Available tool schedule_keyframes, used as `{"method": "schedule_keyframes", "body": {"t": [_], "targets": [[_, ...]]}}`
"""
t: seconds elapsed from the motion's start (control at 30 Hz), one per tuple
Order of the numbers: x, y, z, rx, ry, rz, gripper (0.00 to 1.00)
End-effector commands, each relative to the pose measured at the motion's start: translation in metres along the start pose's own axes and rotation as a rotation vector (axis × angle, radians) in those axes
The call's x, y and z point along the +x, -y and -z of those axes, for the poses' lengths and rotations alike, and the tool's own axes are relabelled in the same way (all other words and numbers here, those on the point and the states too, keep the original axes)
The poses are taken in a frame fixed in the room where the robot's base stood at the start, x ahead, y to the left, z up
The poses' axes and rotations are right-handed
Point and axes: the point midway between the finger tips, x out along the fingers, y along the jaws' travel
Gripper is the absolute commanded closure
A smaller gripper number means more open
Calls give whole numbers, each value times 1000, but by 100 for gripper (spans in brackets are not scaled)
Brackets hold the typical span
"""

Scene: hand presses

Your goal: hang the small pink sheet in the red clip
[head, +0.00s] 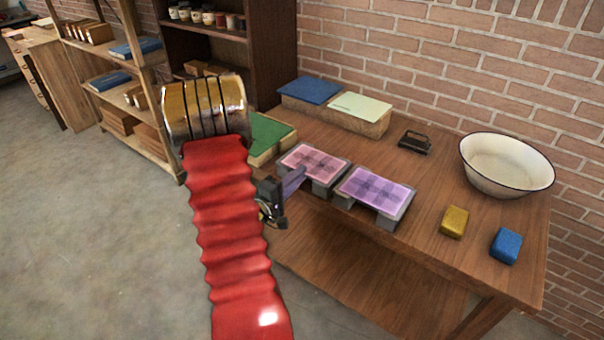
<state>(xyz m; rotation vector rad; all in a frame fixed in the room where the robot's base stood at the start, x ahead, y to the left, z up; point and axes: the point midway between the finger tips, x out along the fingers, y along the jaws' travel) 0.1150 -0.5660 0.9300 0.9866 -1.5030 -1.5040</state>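A small pink sheet (313,163) with a darker square pattern lies flat on a grey raised stand on the wooden table. My gripper (296,179) is at the table's front edge, close to the near left side of the pink sheet's stand. Its fingers show edge-on, so I cannot tell whether they are open or shut, or whether they touch the sheet. My red arm hides part of the scene on the left. I do not see a red clip in this view.
A purple sheet (374,188) lies on a second stand just right. The table (335,205) also bears a green-topped block (268,135), blue and pale green stacks behind, a dark tool (414,142), a white bowl (507,165), and yellow (454,221) and blue (506,245) blocks.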

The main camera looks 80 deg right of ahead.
Motion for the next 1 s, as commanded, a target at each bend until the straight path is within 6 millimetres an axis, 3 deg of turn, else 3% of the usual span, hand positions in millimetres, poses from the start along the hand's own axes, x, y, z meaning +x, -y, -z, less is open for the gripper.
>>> {"method": "schedule_keyframes", "body": {"t": [0.2,0.5,1.0], "targets": [[12,0,0,1,0,1,85],[12,0,0,0,-1,1,86],[12,0,1,0,-2,1,100]]}}
